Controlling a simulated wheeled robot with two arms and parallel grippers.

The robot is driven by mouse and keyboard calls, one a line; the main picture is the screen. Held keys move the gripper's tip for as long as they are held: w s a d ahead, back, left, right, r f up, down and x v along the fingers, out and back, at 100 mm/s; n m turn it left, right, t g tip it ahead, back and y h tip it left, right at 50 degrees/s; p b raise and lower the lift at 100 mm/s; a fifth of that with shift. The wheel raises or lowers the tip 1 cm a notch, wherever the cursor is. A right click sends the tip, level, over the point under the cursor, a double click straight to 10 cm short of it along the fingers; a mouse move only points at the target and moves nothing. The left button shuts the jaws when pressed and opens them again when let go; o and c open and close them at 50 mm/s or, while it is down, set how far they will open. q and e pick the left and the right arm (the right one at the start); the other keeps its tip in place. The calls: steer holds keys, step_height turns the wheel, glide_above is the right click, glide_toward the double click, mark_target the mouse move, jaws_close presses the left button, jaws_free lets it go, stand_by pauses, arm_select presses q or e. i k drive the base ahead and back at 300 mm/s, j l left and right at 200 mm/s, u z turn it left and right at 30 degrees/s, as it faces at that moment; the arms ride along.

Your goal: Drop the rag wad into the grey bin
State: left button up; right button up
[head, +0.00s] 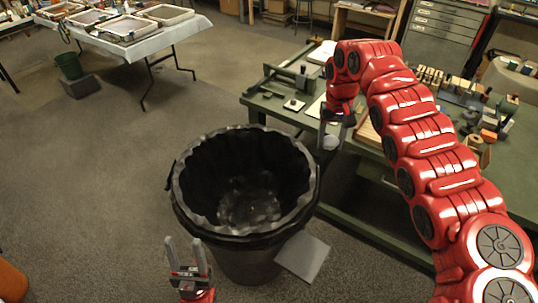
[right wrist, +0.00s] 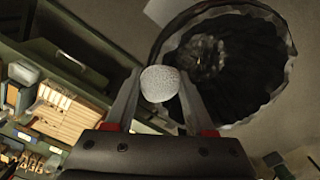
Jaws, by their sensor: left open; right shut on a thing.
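The rag wad (head: 330,142) is a small, pale, speckled ball. My right gripper (head: 334,132) is shut on it, and in the right wrist view the wad (right wrist: 159,84) sits between the two fingertips (right wrist: 158,98). The grey bin (head: 240,264) stands on the floor with a black liner folded over its rim. In the head view the wad appears just right of the bin's far right rim. In the right wrist view the bin (right wrist: 262,88) lies beyond and right of the wad. My left gripper (head: 184,252) is open and empty, at the bin's near left side.
A green workbench (head: 365,190) with tools and blocks stands right of the bin. A flat grey panel (head: 303,257) lies by the bin's near right side. A cloth-covered table (head: 150,45) with trays is at the back left. The floor left of the bin is clear.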

mark_target(258, 201)
steer(key=i+l+u, duration=0.35)
steer(key=l+u, duration=0.15)
steer(key=i+l+u, duration=0.25)
steer(key=l, duration=0.2)
steer(key=k+u, duration=0.1)
steer(key=u, duration=0.35)
